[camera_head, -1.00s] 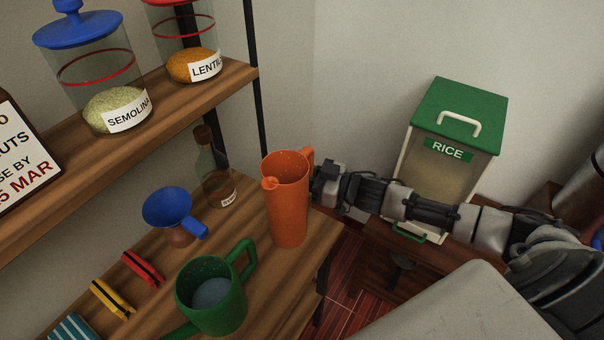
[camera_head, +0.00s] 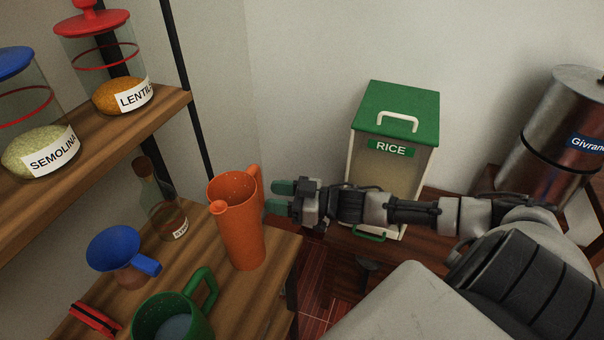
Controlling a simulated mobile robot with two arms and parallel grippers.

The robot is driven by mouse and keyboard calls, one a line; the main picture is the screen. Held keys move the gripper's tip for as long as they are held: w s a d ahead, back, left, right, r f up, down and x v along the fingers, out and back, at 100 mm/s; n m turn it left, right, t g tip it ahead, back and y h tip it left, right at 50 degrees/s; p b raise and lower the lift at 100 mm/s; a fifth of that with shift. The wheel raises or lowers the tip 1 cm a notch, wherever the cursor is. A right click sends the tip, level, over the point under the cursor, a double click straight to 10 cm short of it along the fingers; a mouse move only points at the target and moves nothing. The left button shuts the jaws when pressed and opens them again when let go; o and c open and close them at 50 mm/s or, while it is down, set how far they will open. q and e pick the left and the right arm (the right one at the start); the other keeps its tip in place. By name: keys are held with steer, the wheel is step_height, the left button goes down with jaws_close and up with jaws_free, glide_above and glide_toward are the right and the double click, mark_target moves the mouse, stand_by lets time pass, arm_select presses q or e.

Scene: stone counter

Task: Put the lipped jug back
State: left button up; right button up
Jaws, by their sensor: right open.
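The lipped jug (camera_head: 239,238) is orange, with a spout at its left and a handle at its upper right. It stands upright on the wooden shelf near its right end. My right gripper (camera_head: 270,197) is just right of the jug's handle, with its green-tipped fingers pointing left. The fingers are apart and hold nothing. A gap shows between the fingertips and the jug body; whether they touch the handle, I cannot tell. My left gripper does not show.
A green pitcher (camera_head: 165,318), a blue funnel (camera_head: 113,248), a bottle (camera_head: 160,205) and a red clip (camera_head: 95,319) share the shelf. A rice bin (camera_head: 390,165) stands behind my right arm. A metal canister (camera_head: 552,140) is at far right. Jars stand on the upper shelf.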

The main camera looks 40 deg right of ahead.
steer(key=v, duration=0.6)
steer(key=shift+d, duration=0.1)
steer(key=d+f+m+t+h, duration=0.1)
steer(key=d+f+m+h, duration=0.35)
steer(key=f, duration=0.65)
steer(key=s+d+f+m+g+h, duration=0.1)
steer(key=s+d+f+g+h, duration=0.3)
steer(key=f, duration=0.8)
steer(key=s+a+f+m+h, duration=0.1)
steer(key=s+f+h, duration=0.2)
steer(key=s+f, duration=0.55)
steer(key=s+a+f+g, duration=0.4)
steer(key=s+a+f, duration=0.4)
steer(key=s+f, duration=0.2)
steer(key=s+a+f+g, duration=0.5)
steer(key=s+a+f, duration=0.4)
steer(key=s, duration=0.4)
steer(key=shift+f+n+g, duration=0.3)
steer(key=shift+f+n, duration=0.15)
